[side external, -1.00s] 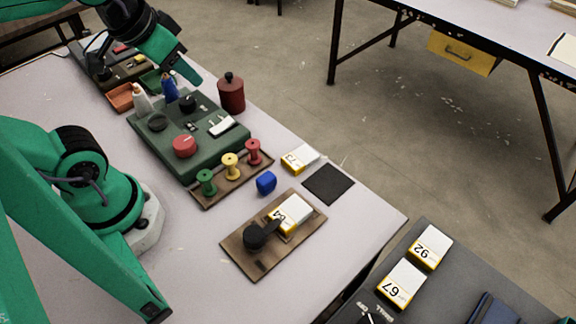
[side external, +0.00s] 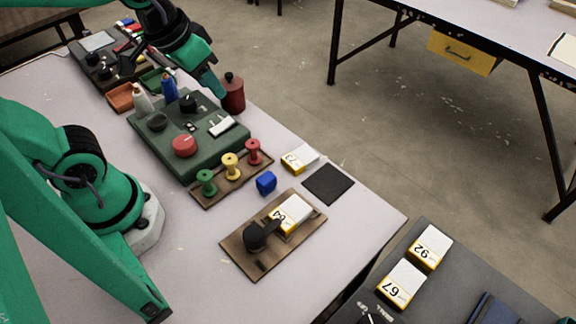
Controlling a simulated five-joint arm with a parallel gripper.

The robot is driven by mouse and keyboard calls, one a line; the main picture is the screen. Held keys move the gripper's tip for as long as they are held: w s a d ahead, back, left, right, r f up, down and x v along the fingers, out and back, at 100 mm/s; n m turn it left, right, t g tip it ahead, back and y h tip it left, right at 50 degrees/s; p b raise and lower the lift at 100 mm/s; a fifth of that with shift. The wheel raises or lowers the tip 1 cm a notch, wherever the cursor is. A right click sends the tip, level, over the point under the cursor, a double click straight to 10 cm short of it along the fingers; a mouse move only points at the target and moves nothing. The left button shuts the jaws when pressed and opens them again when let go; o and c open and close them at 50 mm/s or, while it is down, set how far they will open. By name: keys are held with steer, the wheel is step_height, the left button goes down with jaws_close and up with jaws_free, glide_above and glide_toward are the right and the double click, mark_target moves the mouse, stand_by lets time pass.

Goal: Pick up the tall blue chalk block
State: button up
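A small blue block (side external: 266,183) sits on the grey table between the spool board and a black square mat. A taller blue piece with a narrow top (side external: 170,89) stands beside a white bottle at the back of the green box. I cannot tell for sure which is the chalk block. My gripper (side external: 219,90) is above the back of the green box, right of the taller blue piece and close in the picture to the dark red canister. It points down and right. Nothing shows in it, and its finger gap cannot be made out.
The green box (side external: 165,152) has a red knob. A board (side external: 215,196) holds green, yellow and red spools. The dark red canister (side external: 233,98) stands by the far edge. A wooden board (side external: 240,240) holds a numbered box and black lever. The black mat (side external: 328,185) is empty.

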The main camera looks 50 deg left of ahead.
steer(key=w+d+f+g, duration=0.2)
steer(key=w+d+f, duration=0.1)
steer(key=d+f, duration=0.4)
steer(key=g, duration=0.2)
glide_above(266, 177)
step_height(266, 177, down, 7)
steer(key=shift+w+d+r, duration=0.1)
steer(key=shift+d, duration=0.05)
steer(key=shift+f, duration=1.35)
steer(key=shift+f, duration=2.6)
steer(key=c, duration=0.7)
